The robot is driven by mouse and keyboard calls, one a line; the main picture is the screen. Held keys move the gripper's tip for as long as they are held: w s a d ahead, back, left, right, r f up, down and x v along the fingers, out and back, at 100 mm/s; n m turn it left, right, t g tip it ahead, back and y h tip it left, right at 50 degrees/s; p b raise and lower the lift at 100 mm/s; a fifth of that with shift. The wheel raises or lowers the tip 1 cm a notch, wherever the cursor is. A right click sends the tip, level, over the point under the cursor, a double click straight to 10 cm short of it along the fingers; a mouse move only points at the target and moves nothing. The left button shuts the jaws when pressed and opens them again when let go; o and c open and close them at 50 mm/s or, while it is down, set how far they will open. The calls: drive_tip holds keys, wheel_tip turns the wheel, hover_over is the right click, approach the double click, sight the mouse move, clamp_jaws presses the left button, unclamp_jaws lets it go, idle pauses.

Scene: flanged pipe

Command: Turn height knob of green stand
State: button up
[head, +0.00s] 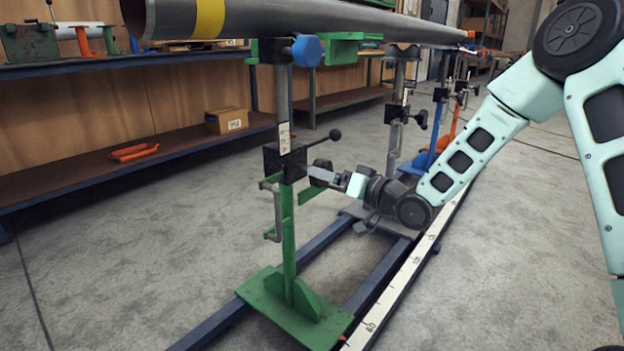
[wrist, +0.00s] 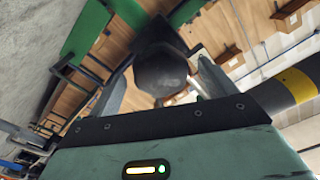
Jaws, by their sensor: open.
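The green stand (head: 289,235) stands upright on its green base plate in the head view, with a black clamp block (head: 285,162) partway up its post. A dark round knob (wrist: 162,72) on the stand faces the wrist camera; it also shows in the head view (head: 322,167), partly covered by a finger. My gripper (wrist: 160,80) is open, with one finger on each side of the knob. I cannot tell whether either finger touches it. In the head view my gripper (head: 312,176) reaches the block from the right.
A black ball-ended lever (head: 334,135) sticks out just above my gripper. A blue knob (head: 306,50) is at the stand's top, under the long grey pipe (head: 290,20). Rails (head: 375,280) run along the floor. Other stands (head: 397,120) are behind.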

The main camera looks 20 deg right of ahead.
drive_tip(key=b+x, duration=0.1)
drive_tip(key=x, duration=0.4)
drive_tip(key=shift+w+a+b, duration=0.25)
drive_tip(key=shift+w+b, duration=0.05)
drive_tip(key=c, duration=1)
